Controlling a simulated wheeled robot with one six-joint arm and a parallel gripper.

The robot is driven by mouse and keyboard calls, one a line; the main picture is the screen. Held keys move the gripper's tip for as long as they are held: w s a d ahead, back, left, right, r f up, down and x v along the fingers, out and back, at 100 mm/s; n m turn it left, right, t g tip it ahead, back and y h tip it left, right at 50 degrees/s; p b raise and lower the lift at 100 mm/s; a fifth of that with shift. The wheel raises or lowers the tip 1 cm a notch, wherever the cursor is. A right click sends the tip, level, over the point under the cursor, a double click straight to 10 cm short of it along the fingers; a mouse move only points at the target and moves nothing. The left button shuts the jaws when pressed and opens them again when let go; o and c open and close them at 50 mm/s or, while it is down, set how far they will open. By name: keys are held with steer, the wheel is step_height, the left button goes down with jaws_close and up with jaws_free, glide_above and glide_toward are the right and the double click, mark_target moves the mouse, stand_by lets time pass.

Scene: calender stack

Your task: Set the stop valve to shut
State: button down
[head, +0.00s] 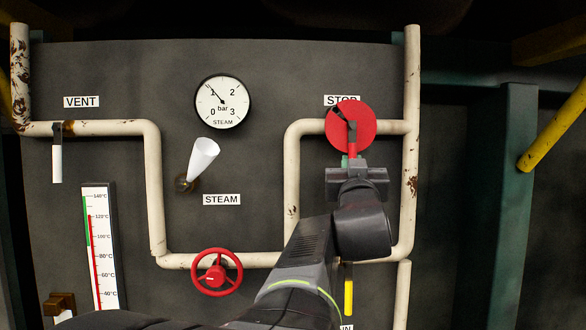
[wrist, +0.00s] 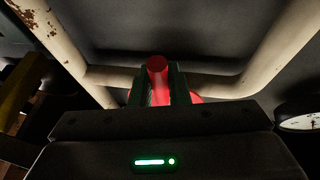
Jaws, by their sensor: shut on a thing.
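The stop valve (head: 366,120) is a round red disc on the cream pipe, partly covering the STOP label (head: 334,100). A red handle (head: 352,140) runs down from its middle, and a dark bar shows on the disc's upper left. My gripper (head: 351,161) is just below the disc, shut on the red handle. In the wrist view my gripper (wrist: 158,88) has its fingers on both sides of the handle's round red end (wrist: 157,65). The fingers hide part of the disc there.
A red handwheel (head: 216,272) and a white STEAM lever (head: 202,158) are to the left. A yellow handle (head: 348,297) hangs below my arm. A steam gauge (head: 222,101) reads near 1 bar. A white VENT handle (head: 57,163) hangs at far left. Pipes flank the valve.

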stand_by(0.4)
steer(key=c, duration=1.4)
jaws_free()
